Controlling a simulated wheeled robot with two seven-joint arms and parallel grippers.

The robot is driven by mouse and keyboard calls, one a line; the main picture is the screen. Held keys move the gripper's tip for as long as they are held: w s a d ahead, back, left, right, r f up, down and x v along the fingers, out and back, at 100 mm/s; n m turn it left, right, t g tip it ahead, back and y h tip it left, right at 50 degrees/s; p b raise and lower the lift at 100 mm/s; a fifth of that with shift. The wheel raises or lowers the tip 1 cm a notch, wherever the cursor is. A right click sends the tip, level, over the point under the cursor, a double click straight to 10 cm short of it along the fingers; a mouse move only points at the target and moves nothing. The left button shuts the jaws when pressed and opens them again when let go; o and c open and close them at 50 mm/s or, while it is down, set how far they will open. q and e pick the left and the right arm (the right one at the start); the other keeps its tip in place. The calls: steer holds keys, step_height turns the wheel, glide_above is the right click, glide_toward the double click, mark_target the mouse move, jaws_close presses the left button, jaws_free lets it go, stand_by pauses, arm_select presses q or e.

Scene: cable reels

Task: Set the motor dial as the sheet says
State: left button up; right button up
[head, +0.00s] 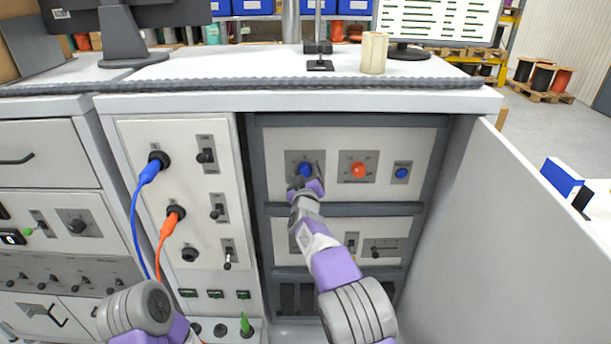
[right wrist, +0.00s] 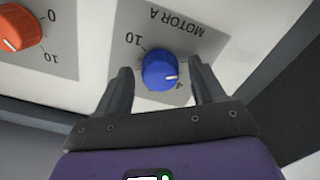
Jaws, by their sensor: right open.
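The blue motor dial (head: 306,169) is on a grey plate at the upper left of the open cabinet's panel. In the right wrist view the blue dial (right wrist: 158,71) sits under the label MOTOR A, which appears upside down. Its white mark points right, toward a partly hidden number that looks like 4; a 10 shows at its upper left. My right gripper (head: 305,187) is open in front of the dial; in the wrist view its fingers (right wrist: 162,83) stand either side of the dial, apart from it. My left gripper is out of view. No readable sheet shows.
The open cabinet door (head: 500,210) stands at the right. Blue (head: 135,215) and orange cables (head: 163,240) hang from the left panel. A monitor (head: 437,20) stands above.

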steer(key=c, duration=1.1)
steer(key=shift+o, duration=0.2)
